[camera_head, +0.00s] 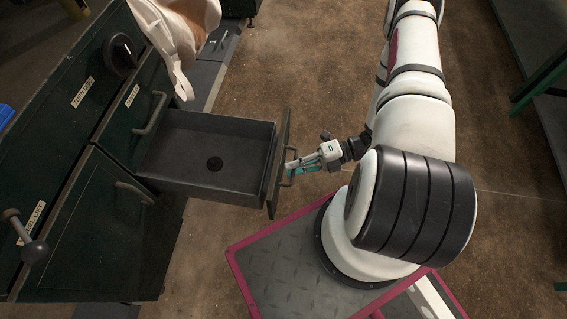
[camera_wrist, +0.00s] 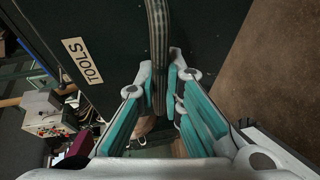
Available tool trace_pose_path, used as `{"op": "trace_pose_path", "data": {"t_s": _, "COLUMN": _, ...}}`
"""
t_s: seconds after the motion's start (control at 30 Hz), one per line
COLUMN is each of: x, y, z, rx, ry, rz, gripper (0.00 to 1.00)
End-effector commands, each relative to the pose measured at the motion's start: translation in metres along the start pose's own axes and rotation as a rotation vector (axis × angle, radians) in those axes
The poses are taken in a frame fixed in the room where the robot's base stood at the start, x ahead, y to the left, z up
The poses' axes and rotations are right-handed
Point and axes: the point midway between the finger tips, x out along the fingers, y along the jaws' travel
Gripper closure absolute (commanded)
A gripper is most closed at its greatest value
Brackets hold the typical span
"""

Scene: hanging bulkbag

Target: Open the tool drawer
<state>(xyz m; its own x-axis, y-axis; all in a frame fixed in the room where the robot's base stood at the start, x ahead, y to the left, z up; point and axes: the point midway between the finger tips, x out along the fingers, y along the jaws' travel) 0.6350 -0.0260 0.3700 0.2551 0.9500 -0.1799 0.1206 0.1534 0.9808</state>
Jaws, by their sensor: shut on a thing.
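The tool drawer (camera_head: 211,158) is pulled well out of the dark green cabinet (camera_head: 115,215) in the head view. My gripper (camera_head: 292,172) is at the handle on the drawer's front panel (camera_head: 279,165). In the wrist view the dark curved handle (camera_wrist: 158,45) runs between the teal finger pads, and my gripper (camera_wrist: 160,95) is shut on it. A "TOOLS" label (camera_wrist: 82,61) shows on the front panel. The fingertips partly hide the handle.
Other cabinet handles (camera_head: 150,113) and (camera_head: 134,193) stand out beside the drawer. A knobbed lever (camera_head: 27,238) sticks out at lower left. Brown floor (camera_head: 310,70) is free beyond the drawer front. A green frame (camera_head: 540,80) stands at right.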

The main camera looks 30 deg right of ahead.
Motion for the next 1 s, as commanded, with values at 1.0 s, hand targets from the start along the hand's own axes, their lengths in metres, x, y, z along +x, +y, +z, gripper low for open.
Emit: {"op": "trace_pose_path", "data": {"t_s": 1.0, "x": -0.025, "y": -0.001, "z": 0.000, "rx": -0.003, "ry": -0.003, "rz": -0.003, "gripper": 0.82}}
